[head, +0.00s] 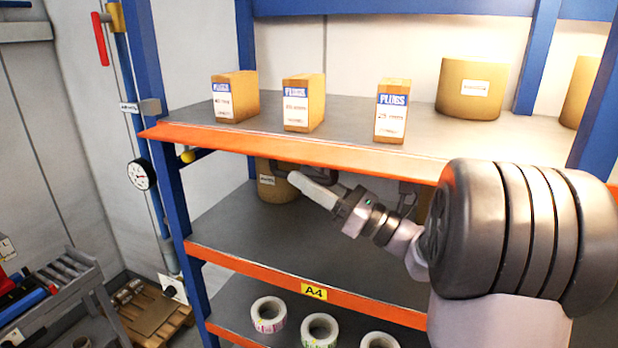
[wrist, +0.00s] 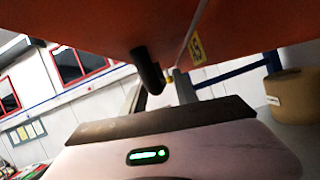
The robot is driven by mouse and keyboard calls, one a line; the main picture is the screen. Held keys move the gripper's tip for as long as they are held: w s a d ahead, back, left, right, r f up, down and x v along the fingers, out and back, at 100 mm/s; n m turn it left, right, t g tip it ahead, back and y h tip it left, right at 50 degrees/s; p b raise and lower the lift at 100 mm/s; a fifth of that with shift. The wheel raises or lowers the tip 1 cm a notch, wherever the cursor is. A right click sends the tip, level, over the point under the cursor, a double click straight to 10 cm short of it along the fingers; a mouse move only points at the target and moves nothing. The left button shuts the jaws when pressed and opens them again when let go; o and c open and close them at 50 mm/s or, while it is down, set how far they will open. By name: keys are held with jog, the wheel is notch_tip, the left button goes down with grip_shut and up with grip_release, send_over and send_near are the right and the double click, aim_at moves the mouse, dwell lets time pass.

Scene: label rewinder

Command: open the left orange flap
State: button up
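The left orange flap (head: 300,148) runs along the front of the upper shelf and appears to stick outward, its left end reaching past the blue post. A dark bar-like handle (head: 320,172) shows just below it. In the wrist view the flap's orange face (wrist: 100,35) fills the top, and a dark handle part (wrist: 148,72) hangs from it. My gripper (head: 298,180) is under the flap, close to the handle. In the wrist view its fingers (wrist: 160,92) stand apart with background between them. Whether a finger touches the handle or flap cannot be told.
Boxes marked PLUGS (head: 303,103) and a round brown tub (head: 470,90) stand on the upper shelf. A lower orange edge (head: 260,272) carries an A4 label, with label rolls (head: 320,328) below. A blue post (head: 170,200) bounds the left. My arm hides the right side.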

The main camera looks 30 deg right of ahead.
grip_shut()
dwell(1.2)
